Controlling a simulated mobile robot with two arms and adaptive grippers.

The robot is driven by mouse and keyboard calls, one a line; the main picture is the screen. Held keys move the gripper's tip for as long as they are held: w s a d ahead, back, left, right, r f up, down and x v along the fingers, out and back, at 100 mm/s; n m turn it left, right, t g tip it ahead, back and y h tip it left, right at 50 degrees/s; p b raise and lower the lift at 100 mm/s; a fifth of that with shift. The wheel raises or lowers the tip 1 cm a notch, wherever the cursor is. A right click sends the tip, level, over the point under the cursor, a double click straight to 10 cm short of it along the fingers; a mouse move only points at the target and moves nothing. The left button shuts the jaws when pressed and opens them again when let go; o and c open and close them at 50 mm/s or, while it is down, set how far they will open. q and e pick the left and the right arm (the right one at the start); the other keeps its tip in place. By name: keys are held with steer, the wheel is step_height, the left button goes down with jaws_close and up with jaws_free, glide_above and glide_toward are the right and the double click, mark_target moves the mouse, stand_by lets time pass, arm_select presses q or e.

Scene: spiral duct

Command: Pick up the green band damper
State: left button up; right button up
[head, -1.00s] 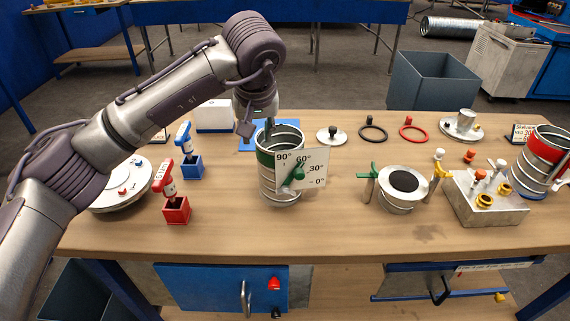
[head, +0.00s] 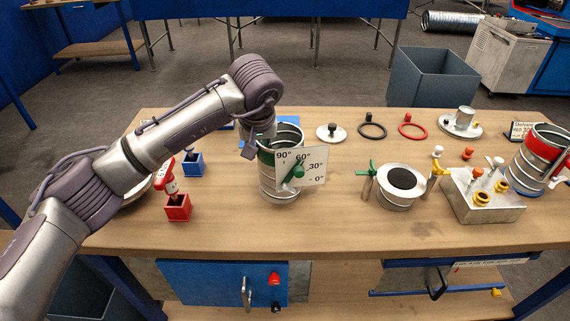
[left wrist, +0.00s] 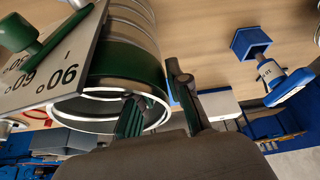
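The green band damper (head: 272,187) is an upright, open-topped metal cylinder with a green band near its top. It stands on the workbench, with a white angle plate and a green handle (head: 298,171) on its front. It also shows in the left wrist view (left wrist: 125,62), with its open rim facing the camera. My left gripper (head: 264,141) is at the left side of its rim. In the left wrist view, my left gripper (left wrist: 158,100) has one finger inside the opening and one outside the wall. The fingers look apart, with a gap to the wall. My right gripper is not in view.
A red block (head: 178,207) and a blue block (head: 193,164) with upright tools stand left of the damper. A flanged pipe piece (head: 397,200) with green and yellow clamps stands right. A red band cylinder (head: 540,158) is at the far right. The bench front is clear.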

arm_select(q)
jaws_close()
steer(key=shift+r, duration=0.1)
steer(key=shift+w, duration=0.1)
